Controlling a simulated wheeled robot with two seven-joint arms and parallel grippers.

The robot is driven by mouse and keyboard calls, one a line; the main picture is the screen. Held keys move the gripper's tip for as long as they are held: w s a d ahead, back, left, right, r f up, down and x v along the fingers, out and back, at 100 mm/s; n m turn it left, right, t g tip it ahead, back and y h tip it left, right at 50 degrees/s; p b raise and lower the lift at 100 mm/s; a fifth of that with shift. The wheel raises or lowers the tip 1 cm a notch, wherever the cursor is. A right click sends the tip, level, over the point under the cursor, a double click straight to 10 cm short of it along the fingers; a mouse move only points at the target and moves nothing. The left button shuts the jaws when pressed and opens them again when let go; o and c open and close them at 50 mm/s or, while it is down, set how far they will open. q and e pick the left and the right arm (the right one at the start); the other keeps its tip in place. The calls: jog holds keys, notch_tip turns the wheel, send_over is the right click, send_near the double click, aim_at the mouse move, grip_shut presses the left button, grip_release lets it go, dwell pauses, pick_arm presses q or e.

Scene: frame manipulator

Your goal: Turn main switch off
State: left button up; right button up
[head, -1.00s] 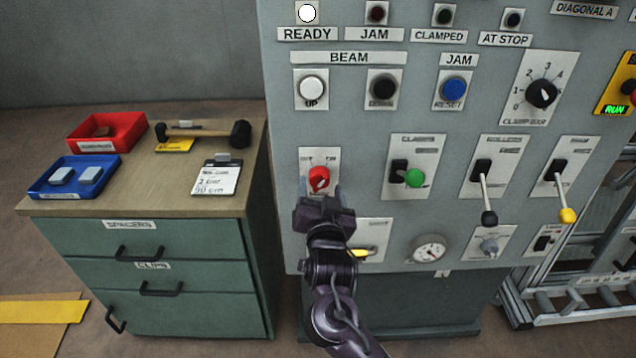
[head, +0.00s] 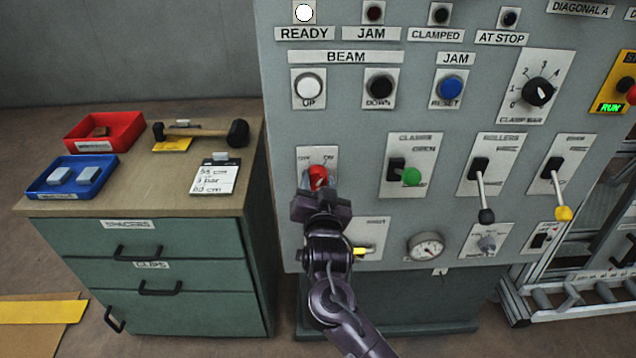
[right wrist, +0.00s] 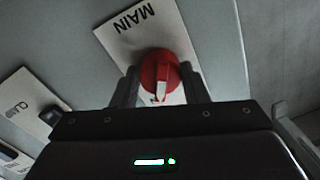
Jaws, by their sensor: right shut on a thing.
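The main switch is a red rotary knob (head: 317,176) on a white plate at the lower left of the grey control panel (head: 290,230). OFF and ON labels show above it in the head view. In the right wrist view the knob (right wrist: 160,75) sits below the word MAIN, with a pale mark on its grip. My right gripper (head: 319,186) is shut on the knob, one finger on each side; its fingers (right wrist: 160,88) also show in the right wrist view. My left gripper is in neither view.
The panel carries a green-knobbed clamps lever (head: 411,176), black (head: 486,215) and yellow (head: 563,213) knobbed levers, push buttons and a gauge (head: 426,247). A yellow handle (head: 361,252) is close beside my right wrist. A green drawer cabinet (head: 170,310) with trays stands left.

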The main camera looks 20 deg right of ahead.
jog(key=shift+r+p, duration=0.15)
jog(key=shift+p, duration=0.3)
jog(key=n+p, duration=0.8)
jog(key=p, duration=0.2)
jog(key=shift+r+g, duration=0.15)
jog(key=shift+g, duration=0.15)
jog(key=shift+f+n+h+p, duration=0.2)
jog(key=shift+n+h+p, duration=0.1)
jog(key=shift+n+p, duration=1.3)
jog(key=shift+n, duration=0.3)
jog(key=o, duration=1)
jog(key=shift+c, duration=0.2)
